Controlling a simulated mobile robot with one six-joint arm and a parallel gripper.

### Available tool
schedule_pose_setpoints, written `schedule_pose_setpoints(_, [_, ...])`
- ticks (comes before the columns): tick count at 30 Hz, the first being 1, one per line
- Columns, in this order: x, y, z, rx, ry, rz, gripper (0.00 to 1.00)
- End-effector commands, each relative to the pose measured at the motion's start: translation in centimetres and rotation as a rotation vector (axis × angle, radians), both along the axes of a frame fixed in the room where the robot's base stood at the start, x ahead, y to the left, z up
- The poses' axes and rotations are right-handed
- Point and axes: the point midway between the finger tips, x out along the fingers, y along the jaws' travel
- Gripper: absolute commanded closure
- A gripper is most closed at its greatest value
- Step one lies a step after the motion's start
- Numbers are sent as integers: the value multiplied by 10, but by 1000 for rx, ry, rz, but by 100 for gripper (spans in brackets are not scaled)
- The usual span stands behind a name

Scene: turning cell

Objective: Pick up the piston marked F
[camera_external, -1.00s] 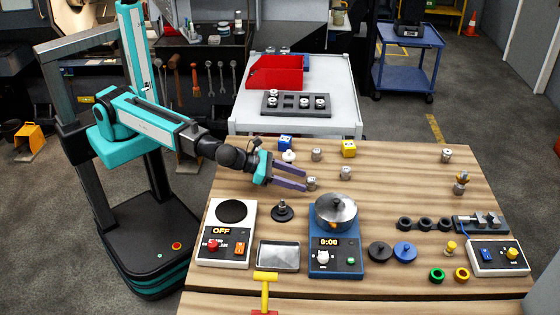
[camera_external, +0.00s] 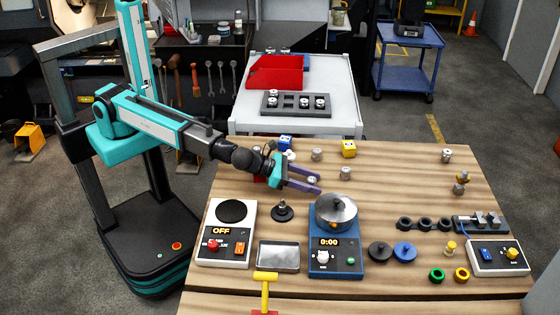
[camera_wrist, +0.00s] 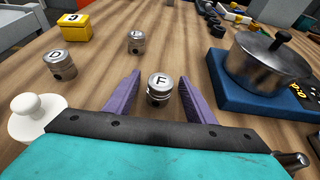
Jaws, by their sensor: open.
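The piston marked F (camera_wrist: 159,91) is a small silver cylinder standing upright on the wooden table. In the wrist view it stands between the two purple fingers of my gripper (camera_wrist: 160,95), with a gap to each side. In the external view the piston (camera_external: 312,180) shows between the fingertips of my gripper (camera_external: 317,184), partly hidden by them. My gripper is open and low over the table. A piston marked E (camera_wrist: 136,41) stands beyond F, and a piston marked D (camera_wrist: 60,65) stands at the left.
A blue scale with a lidded pot (camera_wrist: 265,62) stands close to the right of my gripper. A white knobbed thing (camera_wrist: 35,115) stands at its left. A yellow block (camera_wrist: 74,26) is farther back. A black stand (camera_external: 283,211) is in front of my gripper in the external view.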

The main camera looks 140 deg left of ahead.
Motion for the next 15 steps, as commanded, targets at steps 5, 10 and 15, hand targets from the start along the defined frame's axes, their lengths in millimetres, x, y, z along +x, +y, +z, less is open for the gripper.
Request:
schedule_pose_setpoints(5, [0,0,0,0,0,0,50])
schedule_pose_setpoints(10, [0,0,0,0,0,0,59])
schedule_pose_setpoints(15, [0,0,0,0,0,0,87])
